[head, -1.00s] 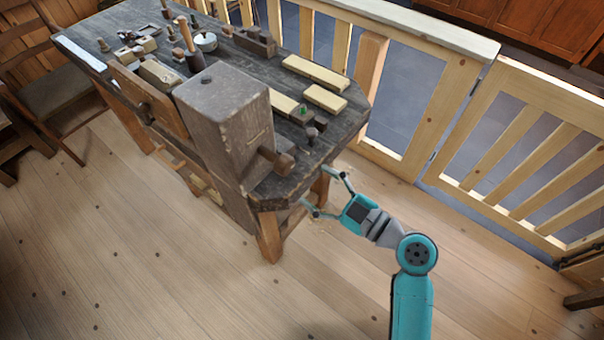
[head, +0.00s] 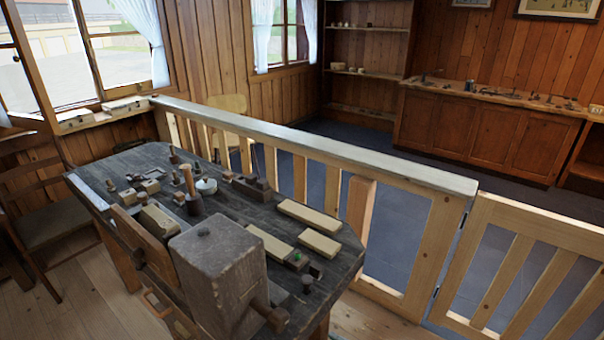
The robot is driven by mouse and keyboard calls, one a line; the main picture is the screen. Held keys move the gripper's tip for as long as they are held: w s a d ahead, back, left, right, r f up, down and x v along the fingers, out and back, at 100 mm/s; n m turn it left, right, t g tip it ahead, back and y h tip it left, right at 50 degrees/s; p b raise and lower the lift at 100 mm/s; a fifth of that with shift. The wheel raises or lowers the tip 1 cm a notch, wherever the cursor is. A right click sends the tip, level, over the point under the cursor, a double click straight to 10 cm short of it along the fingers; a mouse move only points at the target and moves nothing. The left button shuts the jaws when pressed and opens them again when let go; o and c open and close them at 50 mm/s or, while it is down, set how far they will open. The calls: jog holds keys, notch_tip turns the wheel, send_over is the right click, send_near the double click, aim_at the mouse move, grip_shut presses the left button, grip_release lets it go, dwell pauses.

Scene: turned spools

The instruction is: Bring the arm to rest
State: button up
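My gripper and arm are out of the head view. The dark wooden workbench (head: 335,268) stands at the lower left with a big wooden vise block (head: 217,262) at its near side. Several pale wood blocks lie on its right part, among them a long one (head: 309,216) and a shorter one (head: 319,243). A small green thing (head: 297,256) sits near the end of another pale block. A small dark turned spool (head: 307,284) stands near the bench's front right edge.
A wooden railing (head: 400,180) runs behind the bench, with a gate (head: 540,250) at the right. A chair (head: 45,225) stands at the left. Cabinets (head: 480,130) and shelves line the far wall. Some plank floor shows right of the bench.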

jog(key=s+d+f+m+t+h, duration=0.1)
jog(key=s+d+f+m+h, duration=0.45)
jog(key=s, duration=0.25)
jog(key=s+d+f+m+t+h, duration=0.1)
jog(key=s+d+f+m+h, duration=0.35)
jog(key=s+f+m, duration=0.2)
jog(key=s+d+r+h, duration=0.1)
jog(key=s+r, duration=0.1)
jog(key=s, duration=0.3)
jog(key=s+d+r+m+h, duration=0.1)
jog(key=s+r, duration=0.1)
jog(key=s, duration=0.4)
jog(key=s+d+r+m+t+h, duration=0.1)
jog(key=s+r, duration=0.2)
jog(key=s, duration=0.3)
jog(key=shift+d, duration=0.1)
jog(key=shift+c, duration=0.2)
